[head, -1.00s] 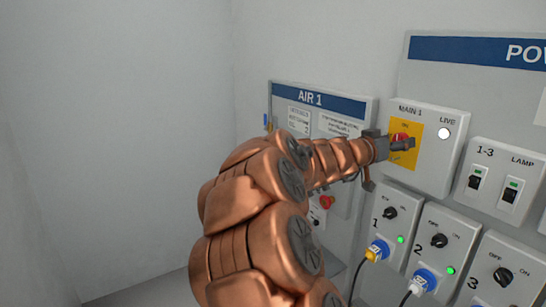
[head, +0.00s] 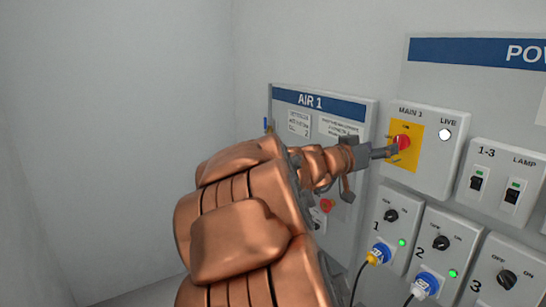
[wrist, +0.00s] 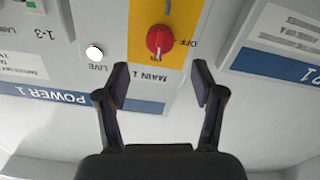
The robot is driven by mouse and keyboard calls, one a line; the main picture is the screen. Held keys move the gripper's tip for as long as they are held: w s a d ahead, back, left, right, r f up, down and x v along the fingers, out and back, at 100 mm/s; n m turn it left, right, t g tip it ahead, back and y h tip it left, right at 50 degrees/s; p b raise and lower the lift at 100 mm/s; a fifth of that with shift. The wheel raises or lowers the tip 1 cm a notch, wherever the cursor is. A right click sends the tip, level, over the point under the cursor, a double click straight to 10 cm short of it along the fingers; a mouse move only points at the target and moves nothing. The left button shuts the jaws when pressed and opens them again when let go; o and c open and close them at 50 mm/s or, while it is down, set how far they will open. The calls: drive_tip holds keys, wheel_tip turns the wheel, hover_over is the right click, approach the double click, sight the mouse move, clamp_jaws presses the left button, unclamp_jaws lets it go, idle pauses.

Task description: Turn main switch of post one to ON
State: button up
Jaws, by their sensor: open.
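The main switch of post one is a red rotary knob (head: 402,142) on a yellow plate, on the grey box marked MAIN 1 (head: 433,150). The wrist view is upside down and shows the red knob (wrist: 160,40) ahead of my gripper, with OFF beside it and a label toward MAIN 1. A pale mark on the knob faces that label, but it is too small to read surely. My gripper (wrist: 162,82) is open and empty, its fingers apart and short of the knob. In the head view my gripper (head: 392,151) overlaps the yellow plate's lower left.
The LIVE lamp (head: 444,134) beside the knob looks white. Below are numbered socket boxes with black knobs, a yellow plug (head: 378,254) and a white plug (head: 424,284). The AIR 1 panel (head: 318,105) is at left. Open floor lies left.

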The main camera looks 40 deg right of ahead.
drive_tip(key=w+a+f+n+t+y+p, duration=0.1)
drive_tip(key=w+a+n+t+y, duration=0.2)
drive_tip(key=w+a+t, duration=0.3)
drive_tip(key=w+a+f+n+t+y+p, duration=0.1)
drive_tip(key=w+a+n+t, duration=0.4)
drive_tip(key=w, duration=1)
drive_tip(key=shift+a+f+n+t+y, duration=0.3)
drive_tip(key=shift+a+f+t+y, duration=0.6)
drive_tip(key=shift+a, duration=0.95)
drive_tip(key=shift+a+r, duration=0.1)
drive_tip(key=shift+r, duration=0.1)
